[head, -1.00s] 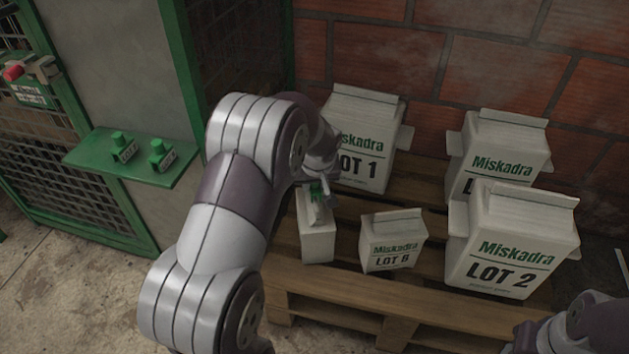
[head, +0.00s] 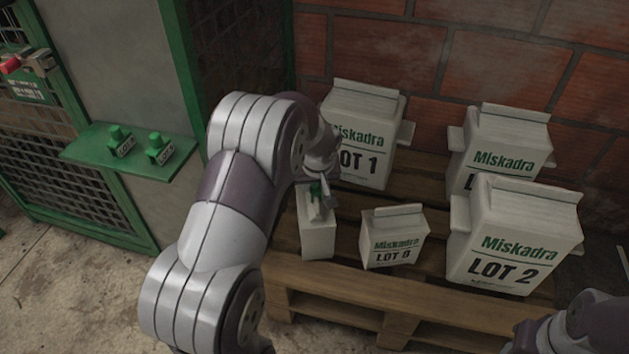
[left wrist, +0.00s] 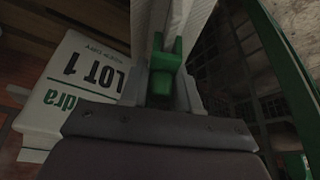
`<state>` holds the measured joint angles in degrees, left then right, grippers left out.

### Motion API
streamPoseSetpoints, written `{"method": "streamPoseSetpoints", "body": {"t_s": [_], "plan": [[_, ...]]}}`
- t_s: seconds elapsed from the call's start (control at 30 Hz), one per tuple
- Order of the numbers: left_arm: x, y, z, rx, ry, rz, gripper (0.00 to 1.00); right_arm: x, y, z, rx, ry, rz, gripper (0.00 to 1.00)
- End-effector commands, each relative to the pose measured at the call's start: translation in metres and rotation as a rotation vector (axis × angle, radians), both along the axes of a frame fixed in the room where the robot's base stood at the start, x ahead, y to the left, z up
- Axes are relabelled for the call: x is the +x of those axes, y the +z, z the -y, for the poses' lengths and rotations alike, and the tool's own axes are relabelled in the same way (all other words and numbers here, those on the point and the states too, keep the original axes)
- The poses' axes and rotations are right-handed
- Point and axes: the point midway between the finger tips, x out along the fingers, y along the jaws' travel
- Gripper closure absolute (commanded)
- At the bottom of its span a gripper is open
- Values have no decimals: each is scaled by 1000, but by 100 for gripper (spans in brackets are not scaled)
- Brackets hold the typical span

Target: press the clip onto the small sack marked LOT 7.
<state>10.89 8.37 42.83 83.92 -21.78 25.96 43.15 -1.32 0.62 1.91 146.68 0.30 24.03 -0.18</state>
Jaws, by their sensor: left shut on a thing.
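My left gripper (head: 320,194) is at the top of a narrow white small sack (head: 318,238) on the pallet. It is shut on a green clip (head: 315,188). The sack stands upright, and no lot mark shows on the side I see. In the left wrist view the green clip (left wrist: 166,70) sits between the fingers, against the pale top of the sack (left wrist: 180,20). I cannot tell whether the clip grips the sack's top edge. Part of my right arm shows at the lower right, but its gripper is out of view.
A second small sack (head: 393,243), marked LOT 6 or 8, stands just right. Large sacks LOT 1 (head: 362,125), LOT 2 (head: 512,235) and one partly hidden (head: 505,150) share the wooden pallet (head: 345,300). Two green clips rest on a green shelf (head: 95,152) at left.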

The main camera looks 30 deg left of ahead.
Motion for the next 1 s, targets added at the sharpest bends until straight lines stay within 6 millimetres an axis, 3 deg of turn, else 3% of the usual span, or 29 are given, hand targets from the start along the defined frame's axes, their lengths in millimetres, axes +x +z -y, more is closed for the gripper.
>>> {"method": "streamPoseSetpoints", "body": {"t_s": [0.3,0.33,0.4,0.43,0.63,0.7,0.73,1.0], "plan": [[0,-1,0,0,0,0,98,0,0,0,0,0,0,57],[0,-1,0,0,0,0,66,0,0,0,0,0,0,57],[0,-1,0,0,0,0,43,0,0,0,0,0,0,57],[0,-1,0,0,0,0,39,0,0,0,0,0,0,57],[0,-1,0,0,0,0,39,0,0,0,0,0,0,57],[0,-1,0,0,0,0,16,0,0,0,0,0,0,57],[0,-1,0,0,0,0,14,0,0,0,0,0,0,57],[0,0,0,0,0,0,14,0,0,0,0,0,0,57]]}}
